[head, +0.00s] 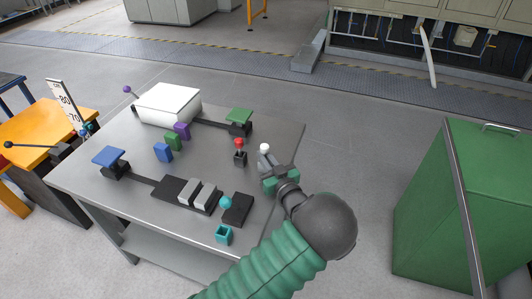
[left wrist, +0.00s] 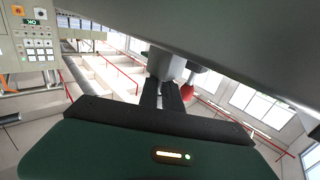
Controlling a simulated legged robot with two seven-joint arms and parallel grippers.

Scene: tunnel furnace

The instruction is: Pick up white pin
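The white pin (head: 264,147) shows as a small white round head near the right side of the grey table. My left gripper (head: 268,164) reaches it from the lower right, with its fingers close below the head. In the left wrist view a pale grey-white part (left wrist: 165,62) sits at the tips of the dark fingers (left wrist: 161,92), which are close together and appear shut on the pin. The pin's lower part is hidden by the gripper. My right gripper is not in view.
A red pin (head: 239,144) in a dark holder stands just left of the white pin. A cyan pin (head: 225,202) and a teal open box (head: 223,235) are at the front. Coloured blocks (head: 172,140) and a white box (head: 168,104) lie farther left. A green cabinet (head: 462,210) stands right.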

